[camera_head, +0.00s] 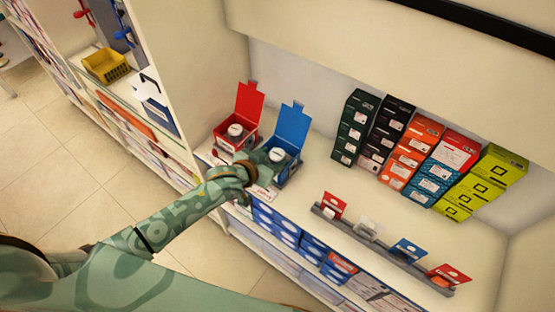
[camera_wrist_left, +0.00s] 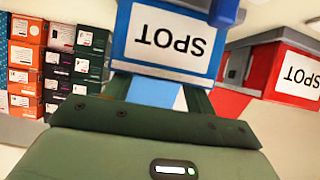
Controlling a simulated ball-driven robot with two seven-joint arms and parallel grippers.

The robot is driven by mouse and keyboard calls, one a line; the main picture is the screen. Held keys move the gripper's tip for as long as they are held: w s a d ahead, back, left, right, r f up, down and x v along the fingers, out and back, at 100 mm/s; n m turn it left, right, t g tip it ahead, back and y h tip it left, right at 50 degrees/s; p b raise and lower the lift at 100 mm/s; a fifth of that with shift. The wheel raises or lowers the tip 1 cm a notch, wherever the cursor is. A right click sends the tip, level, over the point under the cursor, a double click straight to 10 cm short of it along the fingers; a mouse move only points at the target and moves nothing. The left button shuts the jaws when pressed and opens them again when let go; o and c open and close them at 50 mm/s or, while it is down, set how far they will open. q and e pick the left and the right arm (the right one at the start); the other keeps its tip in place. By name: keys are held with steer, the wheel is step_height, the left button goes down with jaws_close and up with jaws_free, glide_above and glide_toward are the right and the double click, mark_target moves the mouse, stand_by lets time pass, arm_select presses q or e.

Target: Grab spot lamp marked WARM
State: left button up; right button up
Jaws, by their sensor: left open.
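A blue open-lidded box (camera_head: 289,166) stands on the shelf with a round pale-faced lamp (camera_head: 277,154) in it. A red open-lidded box (camera_head: 222,137) stands to its left, with a similar lamp (camera_head: 235,130). In the left wrist view the blue box (camera_wrist_left: 136,58) and red box (camera_wrist_left: 262,70) both carry an upside-down SPOT label. I cannot read WARM on anything. My left gripper (camera_head: 257,162) is open at the near side of the blue box, partly covering its front. Its fingers (camera_wrist_left: 160,92) show below the blue box's label; whether they touch is unclear. My right gripper is not in view.
Stacks of dark, orange, teal and lime cartons (camera_head: 426,155) stand at the shelf's back right. A grey rail (camera_head: 380,250) with small coloured cards runs along the front right. Shelf between them is bare. A vertical panel (camera_head: 205,70) rises left of the red box.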

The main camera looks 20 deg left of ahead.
arm_select(q)
steer(key=shift+x, duration=0.95)
steer(key=c, duration=0.8)
steer(key=shift+r, duration=0.15)
